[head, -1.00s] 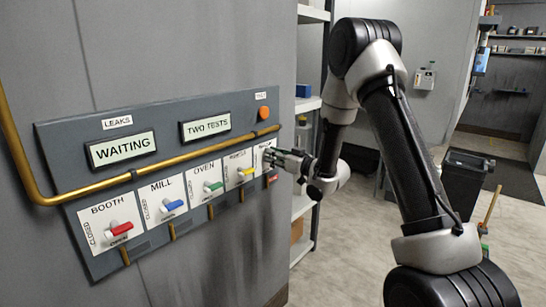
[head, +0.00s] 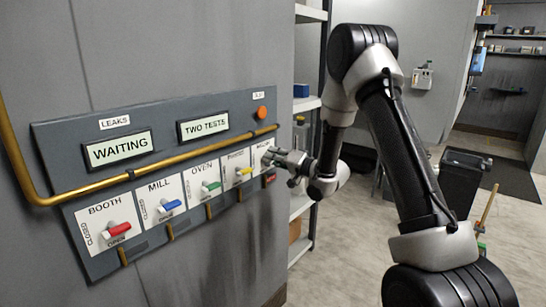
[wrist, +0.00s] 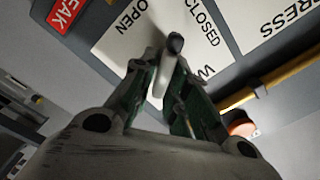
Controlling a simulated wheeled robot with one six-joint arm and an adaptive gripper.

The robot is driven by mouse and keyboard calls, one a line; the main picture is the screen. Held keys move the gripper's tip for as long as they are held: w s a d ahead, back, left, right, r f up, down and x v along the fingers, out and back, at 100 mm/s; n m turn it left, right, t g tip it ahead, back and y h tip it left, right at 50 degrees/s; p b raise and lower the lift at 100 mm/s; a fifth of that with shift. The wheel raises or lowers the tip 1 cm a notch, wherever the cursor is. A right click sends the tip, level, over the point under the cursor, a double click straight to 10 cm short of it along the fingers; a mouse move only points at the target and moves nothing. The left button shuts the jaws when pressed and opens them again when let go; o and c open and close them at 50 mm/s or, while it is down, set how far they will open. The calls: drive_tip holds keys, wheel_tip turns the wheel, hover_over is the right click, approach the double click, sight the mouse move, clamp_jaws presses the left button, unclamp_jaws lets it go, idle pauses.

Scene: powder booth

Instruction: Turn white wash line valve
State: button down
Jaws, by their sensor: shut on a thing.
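The white valve lever (wrist: 160,80) sits on the rightmost label plate (head: 263,157) of the wall panel. In the wrist view its plate reads OPEN and CLOSED, with a cut-off W. My gripper (head: 272,157) is at this plate, with its fingers shut around the lever; it also shows in the wrist view (wrist: 158,72). The lever lies between the fingers, near both words, and I cannot tell which one it lines up with. A red LEAK label (wrist: 66,14) is beside the plate. In the head view the fingers hide most of the lever.
The panel (head: 150,230) also carries red (head: 118,229), blue (head: 171,204), green (head: 211,186) and yellow (head: 244,171) levers. A brass pipe (head: 90,188) crosses it. Displays read WAITING (head: 118,150) and TWO TESTS (head: 204,127). Shelves (head: 305,104) stand right of the panel.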

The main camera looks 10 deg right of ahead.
drive_tip(key=m, duration=0.3)
drive_tip(key=f+m, duration=0.1)
drive_tip(key=m, duration=0.2)
drive_tip(key=shift+w+d, duration=0.1)
drive_tip(key=shift+d, duration=0.1)
drive_tip(key=shift+m, duration=0.3)
drive_tip(key=c, duration=1.5)
unclamp_jaws()
drive_tip(key=v, duration=1.2)
